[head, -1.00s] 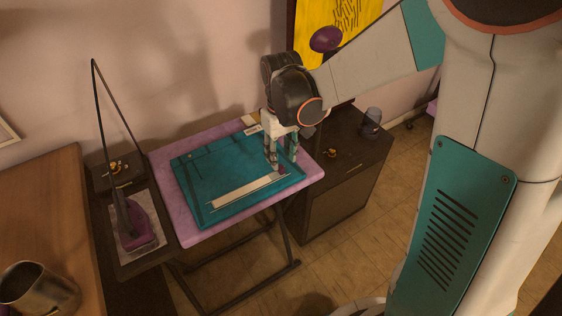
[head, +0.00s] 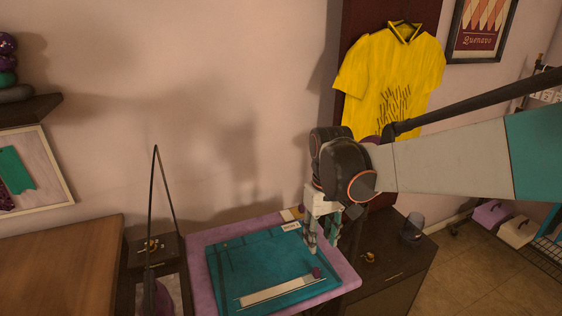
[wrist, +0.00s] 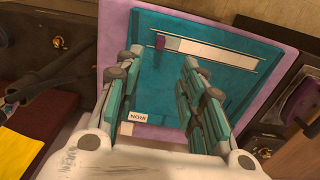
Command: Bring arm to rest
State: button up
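My gripper (head: 322,248) hangs fingers down over the right part of a teal board (head: 235,262) on a pink-topped folding table.
A dark cabinet (head: 385,285) with a grey cup (head: 413,227) stands right of the table. A wooden desk (head: 60,265) is at the left. A yellow shirt (head: 395,80) hangs on the wall behind my arm. A dark rod-like stand (head: 155,200) rises left of the board.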

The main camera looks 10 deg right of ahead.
jog(key=s+d+r+m+t, duration=0.1)
jog(key=s+d+r+t, duration=0.1)
jog(key=s, duration=0.6)
jog(key=s+d+r+m+t, duration=0.2)
jog(key=s+r+t, duration=0.1)
jog(key=s+t, duration=0.2)
jog(key=shift+s+d+r, duration=0.2)
jog(key=shift+s, duration=1.2)
